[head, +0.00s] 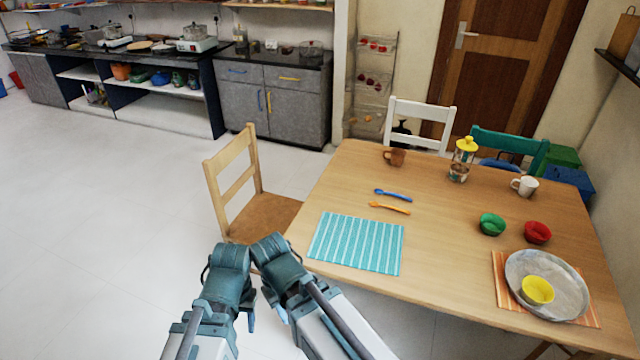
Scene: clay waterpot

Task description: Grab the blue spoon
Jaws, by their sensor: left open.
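The blue spoon (393,195) lies flat on the wooden table (455,225), just behind an orange spoon (390,208). Its rounded end points left and its handle points right. My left gripper (249,316) is low in front of the table, partly hidden by my own arm; it is open and holds nothing that I can see. My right gripper (277,309) is close beside it, mostly hidden behind its arm, so its jaws cannot be made out. Both are well apart from the blue spoon.
A striped turquoise mat (357,242) lies at the table's near left. A wooden chair (250,190) stands at the left side. A brown mug (395,157), jar (463,160), white mug (525,186), bowls and grey plate (545,284) are on the table. The left floor is clear.

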